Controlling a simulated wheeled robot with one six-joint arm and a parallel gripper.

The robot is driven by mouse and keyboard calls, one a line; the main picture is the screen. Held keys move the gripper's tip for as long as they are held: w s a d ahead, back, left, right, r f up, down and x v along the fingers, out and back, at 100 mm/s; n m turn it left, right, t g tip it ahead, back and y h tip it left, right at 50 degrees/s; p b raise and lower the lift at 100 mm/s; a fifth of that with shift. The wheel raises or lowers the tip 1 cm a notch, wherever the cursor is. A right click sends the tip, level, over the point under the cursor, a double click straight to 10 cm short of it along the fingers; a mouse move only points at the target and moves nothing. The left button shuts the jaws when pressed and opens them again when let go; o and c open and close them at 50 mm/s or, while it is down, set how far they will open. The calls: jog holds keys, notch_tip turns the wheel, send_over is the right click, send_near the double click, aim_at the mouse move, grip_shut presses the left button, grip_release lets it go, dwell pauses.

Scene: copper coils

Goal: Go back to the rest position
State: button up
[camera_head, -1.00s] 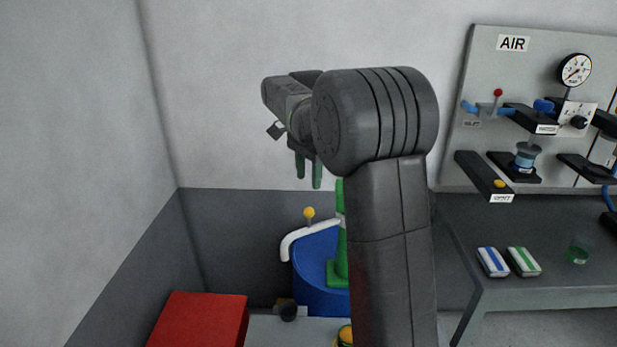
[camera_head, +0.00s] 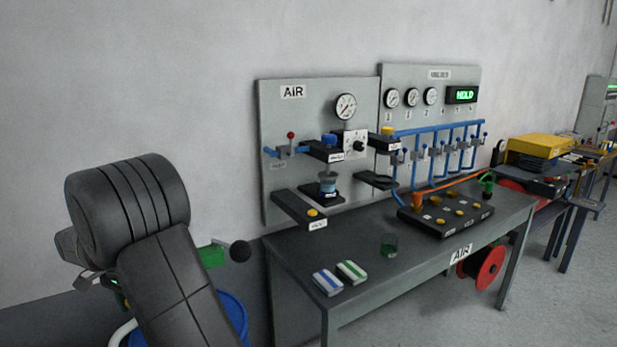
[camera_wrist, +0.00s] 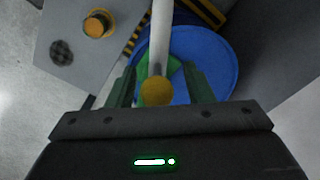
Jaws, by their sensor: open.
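My gripper (camera_wrist: 158,78) is open in the wrist view, with a dark green finger on each side. Between them in the picture are a white bar (camera_wrist: 160,35) and a yellow knob (camera_wrist: 156,92); I cannot tell how far below they are. A blue drum top (camera_wrist: 215,60) lies under the bar, with a green piece partly hidden behind it. In the head view my arm fills the lower left and hides the gripper's fingers. The blue drum (camera_head: 234,318) shows only in part behind the arm.
A bench (camera_head: 345,262) stands right of my arm, carrying the AIR panel (camera_head: 290,125), two striped packs (camera_head: 327,282) and a black block with yellow knobs (camera_head: 450,215). A black ball (camera_head: 240,251) on a green piece shows beside my arm. Floor is clear at lower right.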

jog(key=shift+f, duration=0.4)
notch_tip(320, 180, up, 14)
notch_tip(320, 180, down, 14)
jog(key=shift+r, duration=0.25)
jog(key=shift+d+f, duration=0.15)
jog(key=shift+f, duration=0.2)
jog(key=shift+s+d+r+n+b, duration=0.1)
jog(key=shift+s+d+n+b, duration=0.3)
jog(key=shift+d+n, duration=0.2)
jog(key=shift+w, duration=0.1)
